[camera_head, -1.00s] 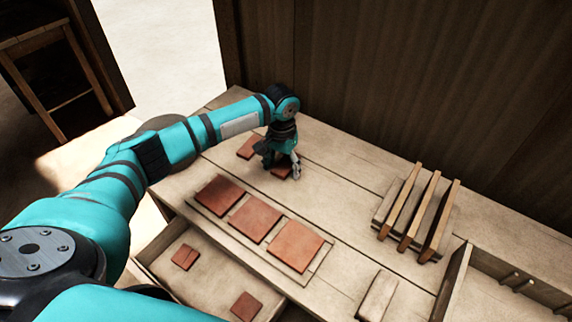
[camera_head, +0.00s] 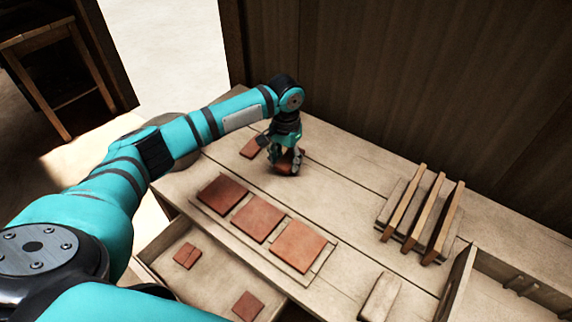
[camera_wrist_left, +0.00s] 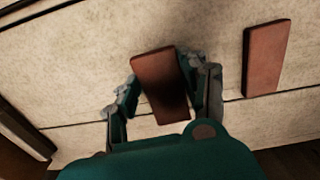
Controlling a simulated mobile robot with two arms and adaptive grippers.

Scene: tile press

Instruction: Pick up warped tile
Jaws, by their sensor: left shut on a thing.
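My left gripper (camera_head: 285,158) is at the back of the workbench, shut on a reddish-brown tile (camera_head: 288,166). In the left wrist view the held tile (camera_wrist_left: 160,84) sits between the two fingers, tilted, with a dark shadow on its face. Whether it is warped cannot be told. A second tile (camera_head: 252,147) lies flat on the bench just left of the gripper; it also shows at the right of the left wrist view (camera_wrist_left: 265,60). My right gripper is not in view.
Three tiles (camera_head: 258,219) lie in a row on a wooden board. A tray or drawer in front holds broken tile (camera_head: 187,256) and another piece (camera_head: 247,306). A slotted wooden rack (camera_head: 424,213) stands right. A pale block (camera_head: 380,297) lies in front. Bare bench lies between gripper and rack.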

